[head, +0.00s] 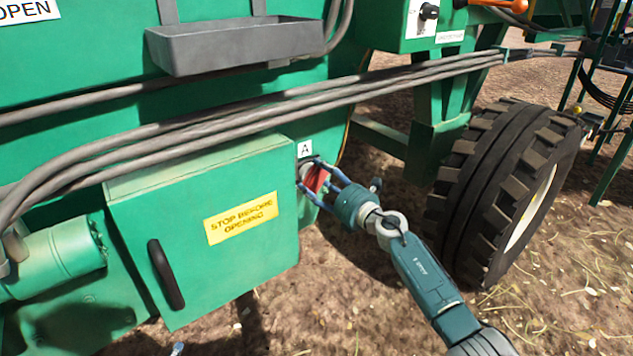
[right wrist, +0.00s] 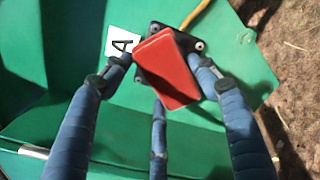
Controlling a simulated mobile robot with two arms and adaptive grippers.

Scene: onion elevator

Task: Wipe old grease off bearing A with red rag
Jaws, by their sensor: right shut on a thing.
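The red rag (right wrist: 168,72) is a folded red block between the blue fingers of my right gripper (right wrist: 163,82). In the head view the rag (head: 315,178) shows as a small red patch at the green machine wall. My right gripper (head: 318,178) is shut on it. Bearing A (right wrist: 150,68) is a dark flanged part with bolts, mostly hidden behind the rag, beside the white label A (right wrist: 122,43). The rag is right in front of the bearing; I cannot tell whether they touch. My left gripper is not in view.
A green box (head: 205,240) with a yellow warning sign and black handle stands left of the bearing. Grey hoses (head: 250,105) run above it. A large black tyre (head: 505,185) stands to the right. Bare soil lies below. A yellow tube (right wrist: 196,14) meets the bearing.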

